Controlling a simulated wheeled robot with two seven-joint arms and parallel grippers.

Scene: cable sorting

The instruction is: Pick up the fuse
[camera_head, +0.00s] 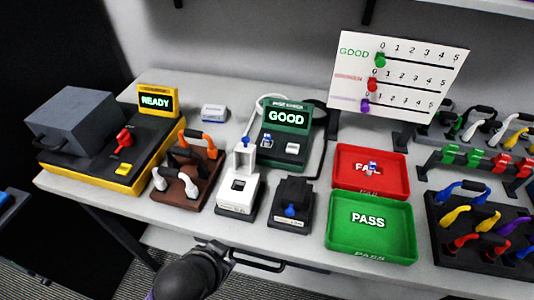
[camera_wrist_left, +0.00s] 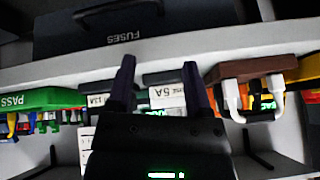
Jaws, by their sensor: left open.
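A small blue-and-white piece, likely a fuse (camera_head: 371,168), lies in the red FAIL tray (camera_head: 343,180). A similar small piece (camera_head: 267,141) sits on the green tester (camera_head: 288,116), whose screen reads GOOD. My left gripper (camera_head: 222,250) is low in front of the table's front edge, beside a dark bar handle (camera_head: 258,265), well away from both pieces. In the left wrist view its two dark fingers (camera_wrist_left: 158,78) are apart with nothing seen between them. A dark front marked FUSES (camera_wrist_left: 160,30) shows upside down beyond the fingertips. My right gripper is not seen.
A white unit (camera_head: 238,194) and a black unit (camera_head: 291,204) stand near the front edge. The green PASS tray (camera_head: 370,251) looks empty. A brown rack (camera_head: 190,178) with orange and white cables, and a READY machine (camera_head: 100,170), are left. Cable racks fill the right.

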